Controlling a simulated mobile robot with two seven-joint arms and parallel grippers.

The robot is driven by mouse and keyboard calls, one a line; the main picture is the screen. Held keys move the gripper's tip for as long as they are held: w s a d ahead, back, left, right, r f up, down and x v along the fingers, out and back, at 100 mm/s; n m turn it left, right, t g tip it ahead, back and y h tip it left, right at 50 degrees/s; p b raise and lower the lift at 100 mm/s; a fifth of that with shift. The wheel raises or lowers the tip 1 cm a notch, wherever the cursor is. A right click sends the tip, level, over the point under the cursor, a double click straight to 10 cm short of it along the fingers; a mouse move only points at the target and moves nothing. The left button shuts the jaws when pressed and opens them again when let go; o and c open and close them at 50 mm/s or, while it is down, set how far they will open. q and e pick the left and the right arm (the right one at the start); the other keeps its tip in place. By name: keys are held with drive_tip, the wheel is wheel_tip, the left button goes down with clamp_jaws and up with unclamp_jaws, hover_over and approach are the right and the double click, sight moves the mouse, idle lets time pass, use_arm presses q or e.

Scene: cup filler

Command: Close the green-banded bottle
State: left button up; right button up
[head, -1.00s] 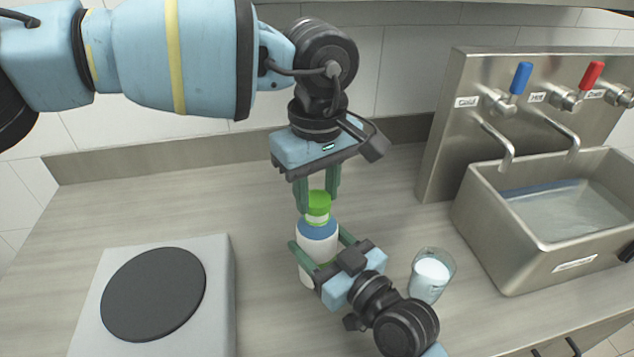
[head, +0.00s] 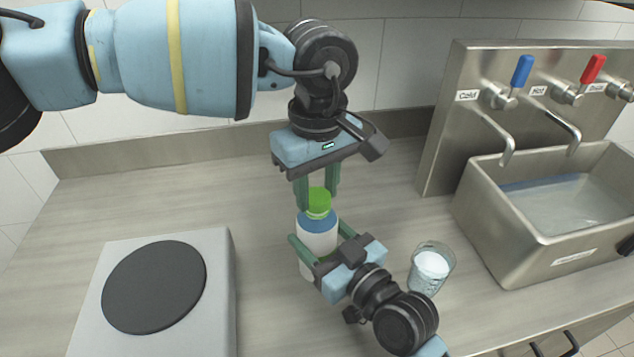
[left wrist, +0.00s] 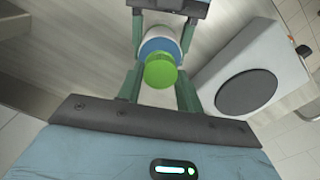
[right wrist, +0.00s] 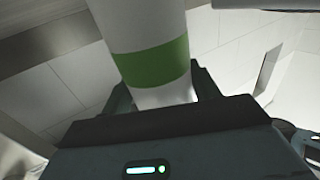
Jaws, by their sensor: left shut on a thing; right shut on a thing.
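The bottle (head: 317,243) stands upright, white with a blue shoulder. Its green band (right wrist: 152,62) shows in the right wrist view and is mostly hidden by my right gripper in the head view. The green cap (head: 319,200) is at the bottle's top, over the blue shoulder (left wrist: 157,46) in the left wrist view; I cannot tell whether it is seated. My left gripper (head: 318,194) points down from above and is shut on the cap. My right gripper (head: 321,241) is shut on the bottle's body from the front right, its fingers on either side.
A glass (head: 431,269) with whitish contents stands close to the right of my right gripper. A hotplate (head: 219,300) with a black disc is at the left. A metal sink (head: 487,215) with taps is at the right. The counter (head: 200,205) behind the hotplate is clear.

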use_arm(q)
drive_tip(key=shift+f, duration=0.1)
use_arm(e)
clamp_jaws()
use_arm(q)
drive_tip(key=m, duration=1)
drive_tip(key=shift+f, duration=0.1)
drive_tip(key=m, duration=1)
drive_tip(key=o, duration=1)
drive_tip(key=shift+c, duration=0.2)
